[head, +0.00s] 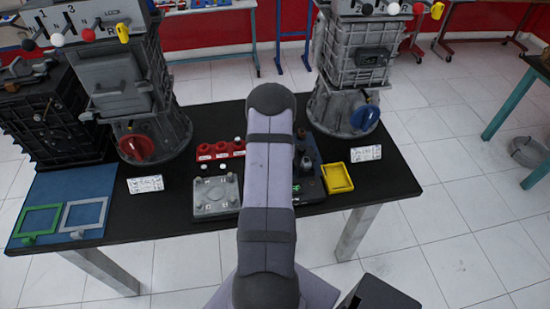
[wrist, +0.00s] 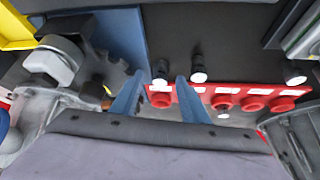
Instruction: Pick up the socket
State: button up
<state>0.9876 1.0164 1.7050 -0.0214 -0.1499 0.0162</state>
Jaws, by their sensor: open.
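My gripper (wrist: 159,80) shows in the wrist view as two blue-grey fingers, open and spread apart. In the head view my arm hides it. A small dark cylindrical piece with a white end (wrist: 160,72), possibly a socket, appears between the fingertips in the picture; I cannot tell whether they touch it. A similar piece (wrist: 198,66) is just right of the right finger, and a third (wrist: 294,74) is farther right. A red holder (wrist: 240,92) with round raised rings lies behind the fingers, partly covered by them. The red holder also shows in the head view (head: 220,152), left of my arm.
A grey plate box (head: 216,196) and a yellow tray (head: 338,178) flank my arm on the black table (head: 165,210). Two engine trainers (head: 128,90) (head: 352,70) stand at the back. A blue mat (head: 85,183) with green and grey frames lies left.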

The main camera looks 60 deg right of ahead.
jog(key=shift+f, duration=0.1)
jog(key=shift+c, duration=0.6)
grip_shut()
jog(key=shift+d, duration=0.1)
jog(key=shift+w+r+b, duration=0.1)
jog(key=shift+r+b, duration=0.25)
jog(key=shift+r, duration=0.6)
notch_tip(320, 180, up, 8)
jog(key=p, duration=0.2)
jog(key=shift+p, duration=0.35)
jog(key=shift+r, duration=0.1)
